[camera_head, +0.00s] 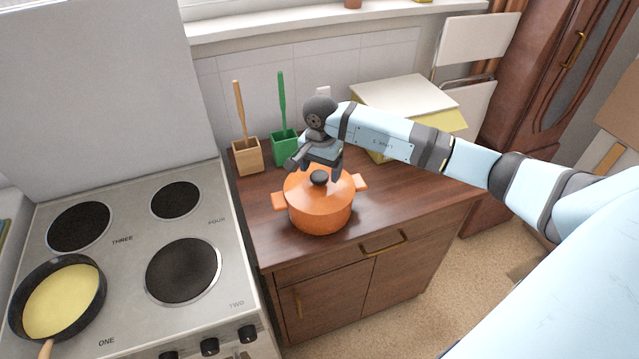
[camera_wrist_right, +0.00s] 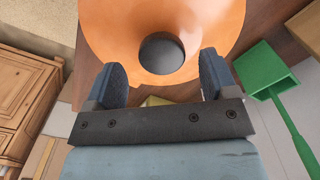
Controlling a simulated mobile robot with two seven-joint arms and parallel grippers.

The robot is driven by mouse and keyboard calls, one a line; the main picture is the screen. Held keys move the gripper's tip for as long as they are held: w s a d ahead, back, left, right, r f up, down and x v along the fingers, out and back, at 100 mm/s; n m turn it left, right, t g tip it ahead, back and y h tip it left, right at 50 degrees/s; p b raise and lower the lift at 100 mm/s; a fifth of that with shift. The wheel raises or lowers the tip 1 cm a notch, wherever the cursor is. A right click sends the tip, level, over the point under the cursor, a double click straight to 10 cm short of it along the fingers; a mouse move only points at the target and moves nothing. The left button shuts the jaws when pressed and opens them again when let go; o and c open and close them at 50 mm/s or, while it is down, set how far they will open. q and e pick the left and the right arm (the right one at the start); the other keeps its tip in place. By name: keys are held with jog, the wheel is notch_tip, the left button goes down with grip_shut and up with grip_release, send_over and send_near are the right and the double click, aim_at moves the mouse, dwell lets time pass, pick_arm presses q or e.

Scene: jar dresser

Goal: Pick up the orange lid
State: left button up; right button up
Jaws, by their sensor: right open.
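The orange lid (camera_head: 306,187) with a dark round knob (camera_head: 320,178) sits on the orange pot (camera_head: 320,216) on the wooden dresser. My right gripper (camera_head: 316,168) is open and empty, just above the lid at the knob's far side. In the right wrist view the lid (camera_wrist_right: 113,35) fills the top middle. Its knob (camera_wrist_right: 161,54) lies ahead of and roughly between the two fingertips (camera_wrist_right: 162,75). Whether a finger touches the lid cannot be told. My left gripper is not in view.
A green holder (camera_head: 285,147) and a wooden holder (camera_head: 246,157) with utensils stand behind the pot. A white-topped yellow box (camera_head: 405,97) is at the back right. The stove (camera_head: 120,275) with a frying pan (camera_head: 60,300) is left. The dresser's right front is clear.

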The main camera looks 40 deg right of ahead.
aim_at(320, 176)
notch_tip(320, 176, down, 3)
jog(key=shift+a+f, duration=0.1)
jog(key=shift+c, duration=0.4)
jog(key=c, duration=1)
